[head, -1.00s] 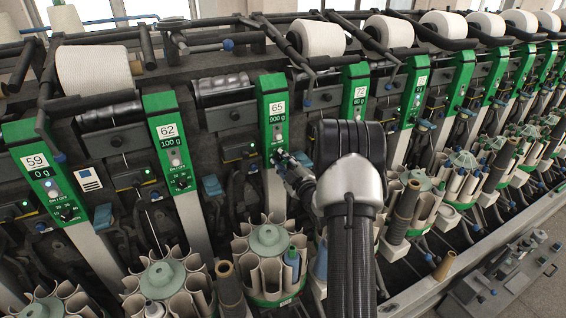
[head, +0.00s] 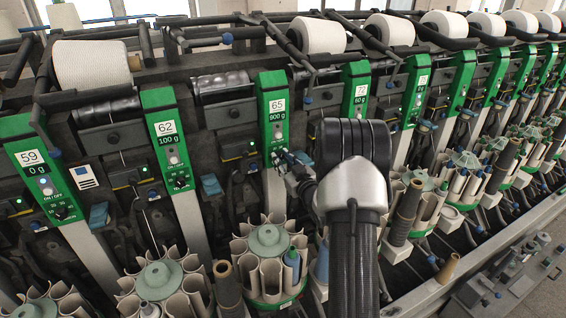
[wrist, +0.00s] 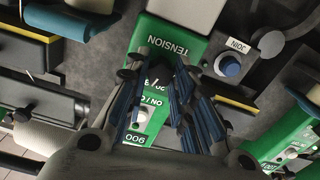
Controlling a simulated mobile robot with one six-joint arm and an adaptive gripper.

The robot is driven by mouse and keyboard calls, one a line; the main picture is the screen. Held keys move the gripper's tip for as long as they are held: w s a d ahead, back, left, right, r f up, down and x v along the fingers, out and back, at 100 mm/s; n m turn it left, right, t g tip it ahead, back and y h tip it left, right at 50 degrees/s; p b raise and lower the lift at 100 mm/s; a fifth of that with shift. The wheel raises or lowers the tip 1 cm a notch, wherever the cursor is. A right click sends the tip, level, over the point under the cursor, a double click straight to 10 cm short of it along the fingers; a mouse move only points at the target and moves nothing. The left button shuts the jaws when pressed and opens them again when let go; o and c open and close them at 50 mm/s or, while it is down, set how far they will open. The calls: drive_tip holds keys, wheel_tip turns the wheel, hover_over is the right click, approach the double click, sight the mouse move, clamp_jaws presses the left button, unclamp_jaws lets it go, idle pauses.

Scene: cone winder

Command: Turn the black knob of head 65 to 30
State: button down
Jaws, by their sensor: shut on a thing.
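The green panel of head 65 (head: 271,88) stands in the middle of the head view, with its display reading 900 g. My gripper (head: 280,158) is at the lower part of this panel, where the black knob is. In the wrist view the panel (wrist: 165,45) appears upside down, with the word TENSION, the ON/OFF switch and part of the 900 display. There my gripper (wrist: 158,80) is shut on the black knob (wrist: 161,75), one finger on each side. The fingers cover most of the knob and its scale, so its pointer setting cannot be read.
Panel 62 (head: 165,127) stands left and panel 72 (head: 354,90) right. A blue JOIN button (wrist: 229,66) sits close beside the fingers in the wrist view. Bobbin magazines (head: 268,240) stand below the panel. White yarn cones (head: 318,36) line the top.

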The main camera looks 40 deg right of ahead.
drive_tip(key=shift+m, duration=0.5)
drive_tip(key=c, duration=1.5)
unclamp_jaws()
drive_tip(key=shift+o, duration=0.7)
drive_tip(key=shift+s+a+f, duration=0.1)
drive_tip(key=shift+s+f, duration=0.25)
drive_tip(key=shift+s, duration=0.05)
drive_tip(key=shift+s+a+f+g, duration=0.2)
drive_tip(key=shift+s+f+g, duration=0.1)
drive_tip(key=shift+s+f, duration=0.35)
drive_tip(key=shift+r+v, duration=0.25)
drive_tip(key=shift+v, duration=1.45)
drive_tip(key=shift+r+v, duration=0.3)
drive_tip(key=shift+v, duration=1.35)
drive_tip(key=shift+r+v, duration=0.25)
drive_tip(key=shift+v, duration=1.45)
